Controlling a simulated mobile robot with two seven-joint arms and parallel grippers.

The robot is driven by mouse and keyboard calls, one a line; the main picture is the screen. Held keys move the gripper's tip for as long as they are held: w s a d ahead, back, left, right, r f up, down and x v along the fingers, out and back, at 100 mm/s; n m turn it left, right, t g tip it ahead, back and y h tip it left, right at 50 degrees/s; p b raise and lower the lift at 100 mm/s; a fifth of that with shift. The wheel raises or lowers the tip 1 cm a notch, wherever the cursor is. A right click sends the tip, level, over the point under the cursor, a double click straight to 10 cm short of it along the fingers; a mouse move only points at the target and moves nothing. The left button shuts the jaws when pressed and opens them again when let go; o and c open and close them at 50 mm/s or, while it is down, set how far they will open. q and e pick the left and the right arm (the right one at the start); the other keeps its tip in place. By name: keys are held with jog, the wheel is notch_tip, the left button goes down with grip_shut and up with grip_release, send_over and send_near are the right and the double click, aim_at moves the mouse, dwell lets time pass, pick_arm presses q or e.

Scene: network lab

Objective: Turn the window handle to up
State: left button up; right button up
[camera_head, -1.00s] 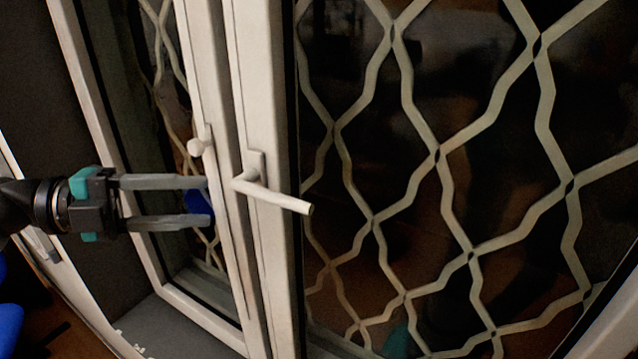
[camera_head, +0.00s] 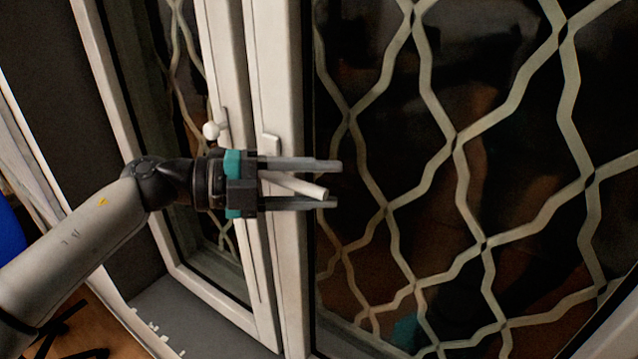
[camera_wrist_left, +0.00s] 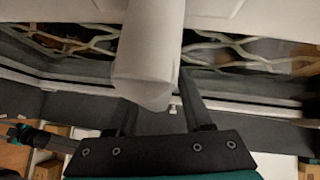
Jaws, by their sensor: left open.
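The white window handle (camera_head: 305,188) sticks out from the white frame of the right sash, pointing right and slightly down in the head view. Its upper mounting plate (camera_head: 271,143) shows above my gripper. My left gripper (camera_head: 335,183) is open, with one finger above the handle and one below it in the head view. In the left wrist view the handle (camera_wrist_left: 150,50) is large and close, in front of the finger area between the two fingers. Whether a finger touches it I cannot tell. My right gripper is not in the head view.
A pale lattice grille (camera_head: 456,142) stands behind the dark glass. A grey sill (camera_head: 195,310) runs below the window. A blue object (camera_head: 10,232) is at the left edge.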

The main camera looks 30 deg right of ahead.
pick_arm(q)
grip_shut()
dwell(0.5)
dwell(1.0)
